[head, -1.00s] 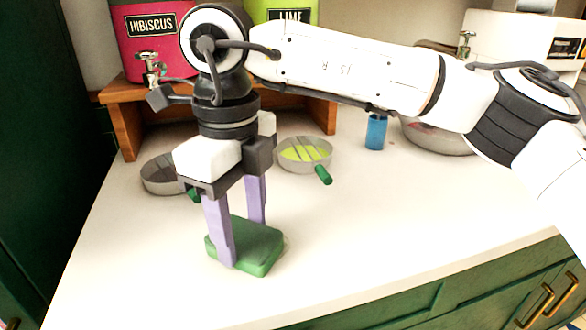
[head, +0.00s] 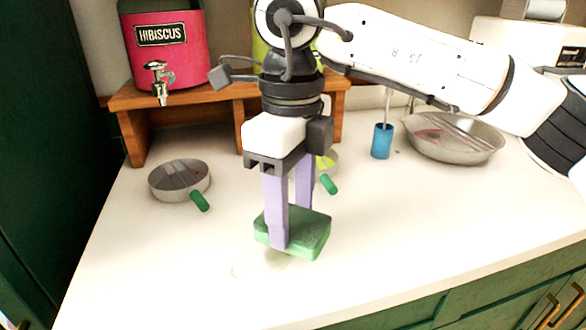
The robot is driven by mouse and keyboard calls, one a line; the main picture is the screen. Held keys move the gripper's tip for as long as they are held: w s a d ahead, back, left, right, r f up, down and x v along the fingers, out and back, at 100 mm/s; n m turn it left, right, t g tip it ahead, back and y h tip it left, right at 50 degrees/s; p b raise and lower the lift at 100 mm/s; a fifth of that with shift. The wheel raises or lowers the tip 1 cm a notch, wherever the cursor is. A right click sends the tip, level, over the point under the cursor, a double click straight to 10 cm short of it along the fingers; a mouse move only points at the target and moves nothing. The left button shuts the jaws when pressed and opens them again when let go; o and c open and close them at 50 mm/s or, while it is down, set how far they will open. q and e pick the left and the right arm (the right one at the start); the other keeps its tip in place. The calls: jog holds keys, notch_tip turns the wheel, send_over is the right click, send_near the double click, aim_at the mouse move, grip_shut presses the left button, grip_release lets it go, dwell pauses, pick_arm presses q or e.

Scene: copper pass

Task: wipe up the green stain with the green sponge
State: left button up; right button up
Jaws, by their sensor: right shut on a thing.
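My right gripper (head: 290,222) points down with its two lilac fingers shut on the green sponge (head: 312,236). The sponge is level, at or just above the white counter; I cannot tell whether it touches. A faint pale smear (head: 256,266) shows on the counter just in front and to the left of the sponge. It has little colour, and part of it may be hidden under the sponge. My left gripper is not in view.
A blue cup (head: 382,142) and a metal bowl (head: 455,145) stand at back right. A wooden shelf (head: 222,92) holds drink dispensers. The front counter is clear.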

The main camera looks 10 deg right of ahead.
notch_tip(320, 180, up, 2)
jog(key=shift+p, duration=0.55)
notch_tip(320, 180, up, 2)
jog(key=shift+r+p, duration=0.1)
jog(key=shift+p, duration=0.7)
jog(key=shift+r, duration=0.3)
jog(key=shift+f, duration=0.1)
